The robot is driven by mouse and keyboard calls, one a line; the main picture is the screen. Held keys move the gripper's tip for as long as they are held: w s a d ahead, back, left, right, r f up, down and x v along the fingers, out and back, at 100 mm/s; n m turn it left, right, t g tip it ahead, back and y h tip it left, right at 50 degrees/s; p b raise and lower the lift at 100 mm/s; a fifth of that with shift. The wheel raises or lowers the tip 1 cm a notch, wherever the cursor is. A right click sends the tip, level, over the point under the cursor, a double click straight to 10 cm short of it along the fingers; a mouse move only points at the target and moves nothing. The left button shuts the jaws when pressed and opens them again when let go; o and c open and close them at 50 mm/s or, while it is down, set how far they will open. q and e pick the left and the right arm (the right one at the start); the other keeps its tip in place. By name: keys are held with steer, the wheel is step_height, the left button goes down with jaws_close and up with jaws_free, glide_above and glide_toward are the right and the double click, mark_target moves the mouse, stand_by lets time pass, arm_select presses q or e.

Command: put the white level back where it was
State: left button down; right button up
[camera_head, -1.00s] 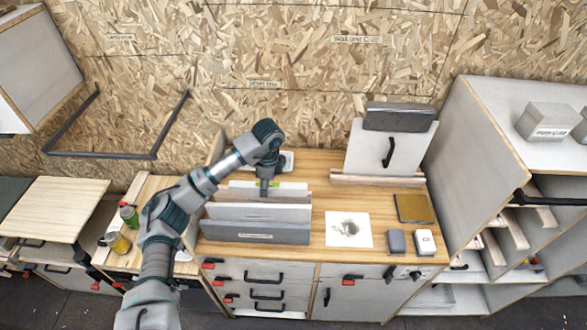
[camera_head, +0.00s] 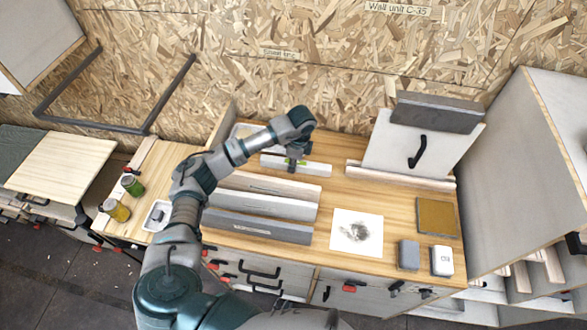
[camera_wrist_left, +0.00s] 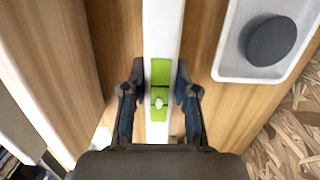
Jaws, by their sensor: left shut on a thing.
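The white level (camera_head: 316,170) with a green middle lies across the back of the wooden worktop in the head view, behind the row of long grey-white boards and apart from them. My left gripper (camera_head: 292,164) comes down on its middle and is shut on it. In the left wrist view, the level (camera_wrist_left: 162,25) runs up the picture between the two fingers of my left gripper (camera_wrist_left: 159,90), at its green part. I cannot tell whether the level touches the worktop. My right gripper is not in view.
Several long boards (camera_head: 262,207) stand in front of the level. A white tray (camera_wrist_left: 230,62) with a dark round thing is beside the level. A white panel with a black handle (camera_head: 440,152) leans at the back right. The worktop (camera_head: 340,190) right of the level is clear.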

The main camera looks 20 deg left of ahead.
mark_target(298, 163)
arm_select(q)
steer(key=f, duration=0.3)
steer(key=shift+d+f, duration=0.25)
steer(key=shift+f, duration=0.15)
steer(key=c, duration=0.9)
jaws_free()
steer(key=shift+a, duration=0.2)
steer(key=r, duration=0.4)
steer(key=d+r, duration=0.1)
steer(key=r, duration=0.7)
steer(key=shift+w+d+b, duration=0.2)
steer(key=shift+d+b, duration=0.1)
steer(key=shift+b, duration=0.05)
